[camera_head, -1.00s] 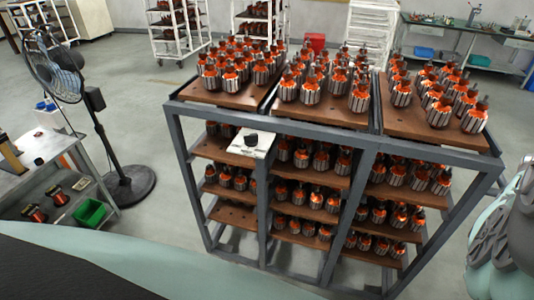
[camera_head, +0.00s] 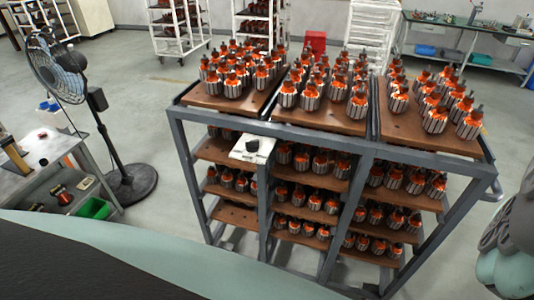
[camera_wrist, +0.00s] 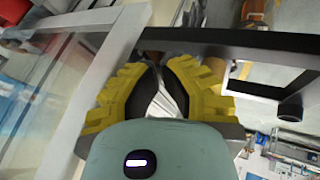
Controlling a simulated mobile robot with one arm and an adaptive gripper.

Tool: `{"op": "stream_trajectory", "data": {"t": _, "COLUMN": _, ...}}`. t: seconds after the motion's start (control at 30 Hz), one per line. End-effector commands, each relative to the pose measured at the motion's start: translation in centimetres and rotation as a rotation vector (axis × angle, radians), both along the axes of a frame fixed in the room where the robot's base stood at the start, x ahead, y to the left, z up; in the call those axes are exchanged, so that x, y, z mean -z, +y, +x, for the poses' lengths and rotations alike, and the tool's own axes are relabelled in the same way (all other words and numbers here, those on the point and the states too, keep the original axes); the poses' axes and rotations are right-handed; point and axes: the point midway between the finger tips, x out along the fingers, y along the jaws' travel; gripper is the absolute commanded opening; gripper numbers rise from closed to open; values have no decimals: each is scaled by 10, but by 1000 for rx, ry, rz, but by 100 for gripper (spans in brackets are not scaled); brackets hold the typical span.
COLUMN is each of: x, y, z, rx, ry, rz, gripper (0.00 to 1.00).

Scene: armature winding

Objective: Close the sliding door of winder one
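My gripper (camera_wrist: 159,72), with yellow fingers and dark pads, shows in the wrist view. Its fingertips are near each other, with a pale narrow gap behind them; I cannot tell whether anything is between them. A clear panel in a light grey frame (camera_wrist: 101,72), which looks like a door, stands at the left. Its frame bar runs behind or against the left finger; contact is unclear. I cannot tell which panel belongs to winder one. No winder shows in the head view.
A grey rack (camera_head: 280,130) full of orange-and-silver armatures stands ahead in the head view. A black fan (camera_head: 125,185) and a side table (camera_head: 40,160) with a green bin (camera_head: 95,208) are at the left. Clear floor (camera_head: 140,80) lies behind the fan.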

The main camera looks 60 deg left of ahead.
Motion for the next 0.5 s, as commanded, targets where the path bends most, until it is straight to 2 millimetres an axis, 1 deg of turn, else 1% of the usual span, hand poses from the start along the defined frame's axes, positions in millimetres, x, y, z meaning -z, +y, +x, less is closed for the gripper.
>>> {"op": "stream_trajectory", "data": {"t": 0.03, "x": -4, "y": -3, "z": -5, "rx": 3, "ry": 6, "rz": -1, "gripper": 0}}
{"op": "stream_trajectory", "data": {"t": 0.13, "x": -1, "y": -6, "z": -10, "rx": 2, "ry": 4, "rz": 1, "gripper": 0}}
{"op": "stream_trajectory", "data": {"t": 0.5, "x": 1, "y": -9, "z": -12, "rx": 2, "ry": 2, "rz": 1, "gripper": 0}}
